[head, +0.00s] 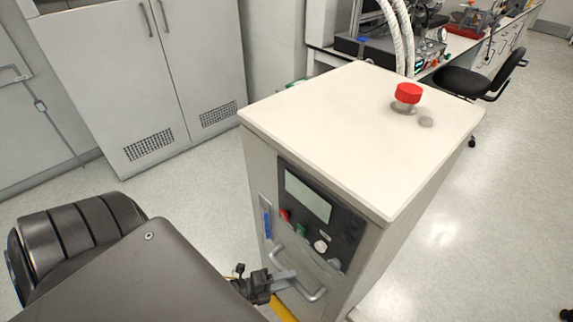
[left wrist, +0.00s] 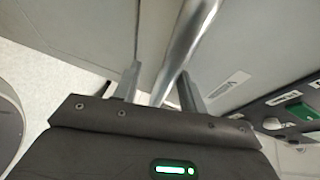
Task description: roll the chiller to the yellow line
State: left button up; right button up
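The chiller (head: 362,125) is a grey box cabinet with a white top, a red cap and a front panel with a small screen. A metal handle (head: 311,293) sits low on its front, and shows as a bar in the left wrist view (left wrist: 186,42). My left gripper (head: 285,280) is at this handle. In the left wrist view its two fingers (left wrist: 159,78) stand apart with the bar between them, nearer the right finger; a gap shows on the left. A yellow strip (head: 283,309) shows below the gripper, mostly hidden; I cannot tell if it is the yellow line. My right gripper is not seen.
Grey cabinets (head: 150,75) stand behind on the left. A bench (head: 455,45) with equipment and white hoses is at the back, with a black chair (head: 480,80) beside it. The floor right of the chiller (head: 500,190) is clear.

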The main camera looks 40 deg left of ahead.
pick_arm(q)
jog(key=shift+w+r, duration=0.1)
jog(key=shift+r, duration=0.05)
jog(key=b+v, duration=0.1)
jog(key=v, duration=0.9)
jog(key=shift+s+a, duration=0.2)
jog(key=shift+s, duration=0.15)
